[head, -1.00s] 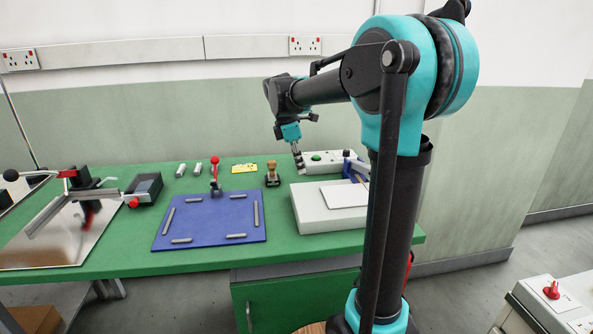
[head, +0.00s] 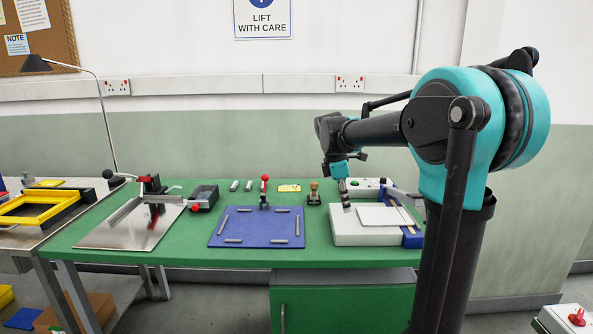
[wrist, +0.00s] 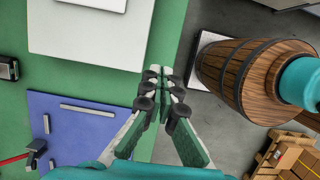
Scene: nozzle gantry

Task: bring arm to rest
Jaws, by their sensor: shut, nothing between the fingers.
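My arm, teal and black, stands at the right in the head view, bent over with its forearm reaching left above the green bench. My gripper (head: 346,206) hangs down in front of the white box at the bench's right part. In the wrist view my gripper (wrist: 164,72) is shut, with its fingertips together and nothing between them. Below it there lies the edge of the green bench (wrist: 165,40), with grey floor to the right.
A white box (head: 345,236) with a pale plate stands under my gripper. A blue mat (head: 255,228) with grey bars and a red-knobbed clamp (head: 264,190) lie to its left. A wooden barrel (wrist: 240,70) stands right of the bench edge in the wrist view.

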